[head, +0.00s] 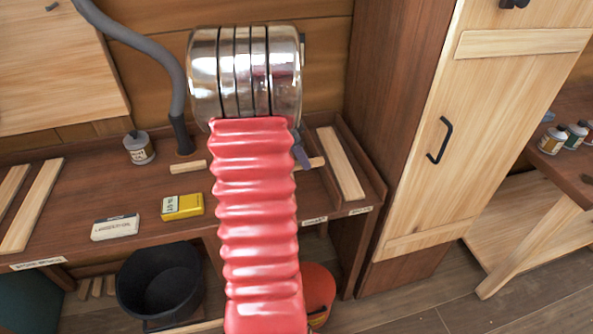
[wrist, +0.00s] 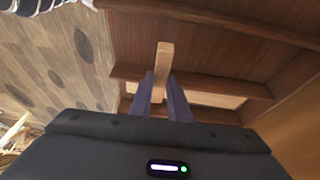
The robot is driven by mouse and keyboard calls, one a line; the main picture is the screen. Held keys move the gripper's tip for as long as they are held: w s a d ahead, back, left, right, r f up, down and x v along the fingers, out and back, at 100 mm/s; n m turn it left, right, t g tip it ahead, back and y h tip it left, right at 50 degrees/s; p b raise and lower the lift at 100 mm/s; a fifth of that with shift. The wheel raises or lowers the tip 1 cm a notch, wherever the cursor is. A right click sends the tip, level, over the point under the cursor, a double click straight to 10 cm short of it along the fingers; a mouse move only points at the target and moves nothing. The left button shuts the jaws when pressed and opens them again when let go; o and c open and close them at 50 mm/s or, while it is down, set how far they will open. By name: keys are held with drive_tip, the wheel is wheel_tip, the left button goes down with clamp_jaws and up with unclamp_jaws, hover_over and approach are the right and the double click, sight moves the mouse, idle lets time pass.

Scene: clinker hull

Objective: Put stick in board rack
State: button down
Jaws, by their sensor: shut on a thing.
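The stick, pale wood, is held between the fingers of my gripper (wrist: 167,98). In the wrist view its end (wrist: 164,57) sticks out past the fingertips. In the head view a short end (head: 316,162) shows right of my red arm, beside a dark fingertip (head: 301,153). A pale piece left of the arm (head: 188,167) lines up with it; the arm hides whatever lies between. A walled bay at the bench's right end, which looks like the board rack (head: 374,185), holds a pale board (head: 341,163). The stick's end is just left of this bay. I cannot tell its height.
On the bench are a yellow box (head: 182,206), a white box (head: 115,227) and a small can (head: 139,147). More boards (head: 32,205) lie at the left. A black bucket (head: 160,283) and a red one (head: 318,292) stand below. A tall cabinet (head: 440,130) bounds the right.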

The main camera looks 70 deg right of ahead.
drive_tip(key=shift+f, duration=3.15)
drive_tip(key=shift+f, duration=1.85)
drive_tip(key=shift+f, duration=0.1)
drive_tip(key=c, duration=1.7)
unclamp_jaws()
drive_tip(key=shift+o, duration=0.2)
drive_tip(key=v, duration=1.2)
